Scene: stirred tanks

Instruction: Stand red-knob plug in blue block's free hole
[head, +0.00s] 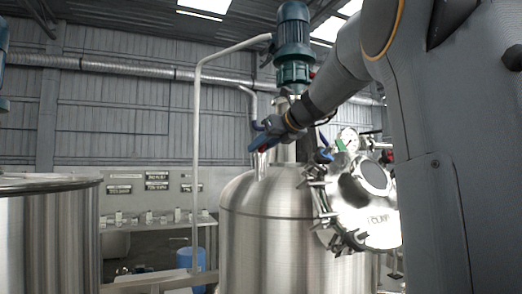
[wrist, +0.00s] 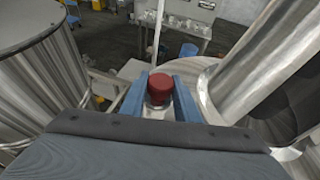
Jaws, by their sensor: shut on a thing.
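The plug's red knob (wrist: 160,82) sits between the two blue fingers of my gripper (wrist: 160,92) in the wrist view, with a pale metal part just below it. A shiny metal piece (head: 262,165) hangs below the fingers and looks like the plug's body. I cannot make out the blue block or its free hole in either view.
The domed steel tank (head: 260,225) stands below my gripper, with a blue motor (head: 293,35) above and a clamped round hatch (head: 362,205) at right. A thin vertical pipe (head: 197,150) rises left of it. Another tank (head: 50,230) stands far left.

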